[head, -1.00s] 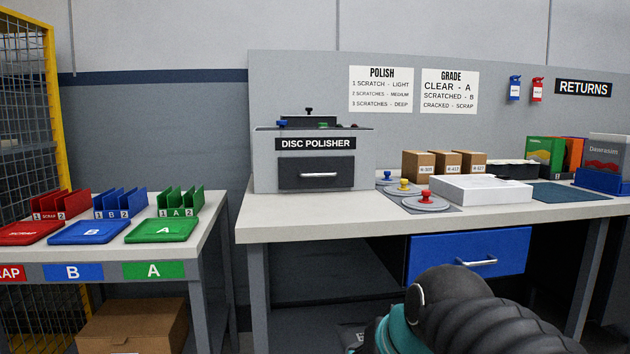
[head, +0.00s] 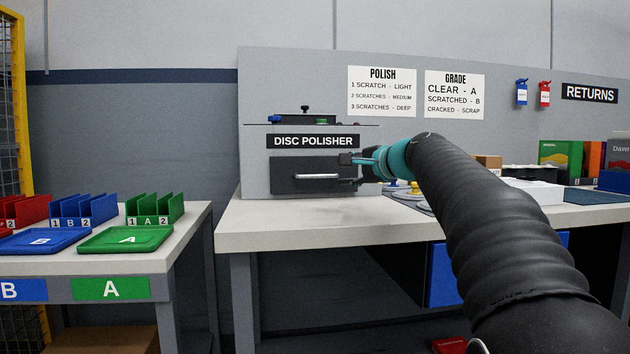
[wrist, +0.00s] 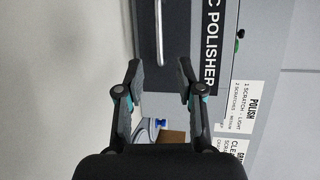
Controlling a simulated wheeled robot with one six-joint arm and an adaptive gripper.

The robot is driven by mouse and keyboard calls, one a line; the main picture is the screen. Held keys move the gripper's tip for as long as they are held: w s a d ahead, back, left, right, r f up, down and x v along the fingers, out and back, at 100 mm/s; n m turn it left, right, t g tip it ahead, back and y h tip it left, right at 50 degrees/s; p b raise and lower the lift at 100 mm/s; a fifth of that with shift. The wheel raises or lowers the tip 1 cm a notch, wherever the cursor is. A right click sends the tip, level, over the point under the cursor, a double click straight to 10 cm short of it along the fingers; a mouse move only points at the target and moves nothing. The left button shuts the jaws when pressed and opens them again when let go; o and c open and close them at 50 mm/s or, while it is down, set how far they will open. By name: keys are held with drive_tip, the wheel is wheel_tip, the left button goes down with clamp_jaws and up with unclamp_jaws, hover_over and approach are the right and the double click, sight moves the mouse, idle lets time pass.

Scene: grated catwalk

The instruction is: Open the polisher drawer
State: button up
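The disc polisher (head: 258,172) is a grey box on the white-topped bench, with a black label above its drawer. The dark polisher drawer (head: 290,184) appears closed flush in the front and has a silver bar handle (head: 317,176). In the wrist view the handle (wrist: 159,30) runs upright in the picture, beyond and between the fingertips. My gripper (head: 350,170) is open and empty at the right side of the drawer front, its fingers one above the other. In the wrist view my gripper (wrist: 160,75) shows a wide gap, and the handle seems apart from the fingers.
The bench top (head: 290,225) is clear in front of the polisher. Polishing discs (head: 405,192) and a white tray (head: 535,190) lie to the right, partly behind my arm. A side table with a green tray (head: 125,240) and a blue tray (head: 45,241) stands left.

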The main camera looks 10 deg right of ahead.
sight(318, 176)
drive_tip(key=p+x, duration=0.1)
drive_tip(key=x, duration=1.2)
drive_tip(key=shift+s+a+f, duration=0.1)
drive_tip(key=shift+a, duration=0.1)
clamp_jaws()
